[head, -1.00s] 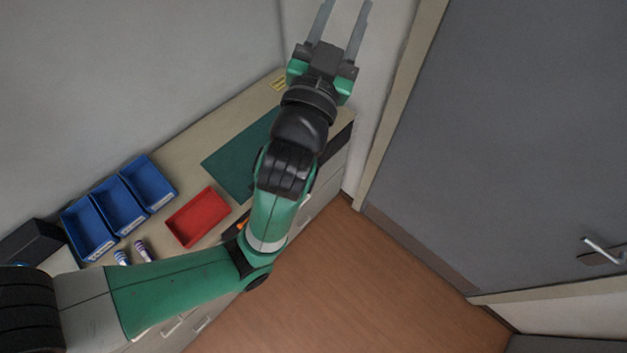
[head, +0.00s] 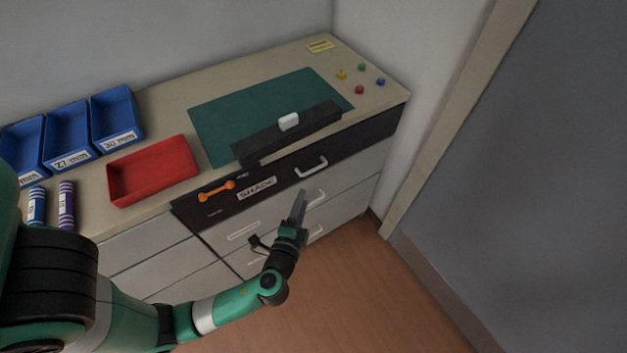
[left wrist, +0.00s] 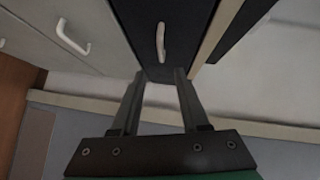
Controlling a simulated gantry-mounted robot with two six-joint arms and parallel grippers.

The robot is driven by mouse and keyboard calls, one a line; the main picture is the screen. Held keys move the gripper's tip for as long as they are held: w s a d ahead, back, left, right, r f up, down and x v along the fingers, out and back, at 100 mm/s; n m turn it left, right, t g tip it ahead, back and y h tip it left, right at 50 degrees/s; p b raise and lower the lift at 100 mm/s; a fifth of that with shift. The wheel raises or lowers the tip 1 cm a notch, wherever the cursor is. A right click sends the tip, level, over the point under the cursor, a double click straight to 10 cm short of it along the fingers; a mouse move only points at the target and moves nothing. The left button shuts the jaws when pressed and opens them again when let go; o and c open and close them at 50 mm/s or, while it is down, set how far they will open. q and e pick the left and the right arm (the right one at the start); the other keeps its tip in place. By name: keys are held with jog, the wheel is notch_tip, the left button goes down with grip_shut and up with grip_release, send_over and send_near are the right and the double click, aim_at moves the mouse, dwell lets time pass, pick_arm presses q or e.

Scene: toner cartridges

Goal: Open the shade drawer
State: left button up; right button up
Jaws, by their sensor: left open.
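The shade drawer (head: 345,160) is the dark top drawer of the cabinet, with a SHADE label (head: 257,188) on its front. It looks shut. Its pale bar handle (head: 311,166) is on the front; in the left wrist view the handle (left wrist: 161,42) stands just beyond the fingertips, roughly centred between them. My left gripper (head: 299,204) is open and empty, in front of the cabinet and below the handle in the head view. The gripper also shows in the left wrist view (left wrist: 160,76), apart from the handle. My right gripper is not in view.
Grey drawers with handles lie below; one such handle (left wrist: 73,37) is left in the wrist view. On top are a green mat (head: 215,125), a black bar (head: 265,140), a red tray (head: 153,172) and blue bins (head: 116,115). The floor (head: 330,290) in front is clear.

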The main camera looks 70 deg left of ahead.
aim_at(313, 171)
pick_arm(q)
jog(key=b+x, duration=0.2)
jog(key=x, duration=0.9)
jog(key=shift+w+a, duration=0.2)
jog(key=shift+a, duration=0.05)
jog(key=shift+c, duration=0.3)
grip_shut()
dwell(0.6)
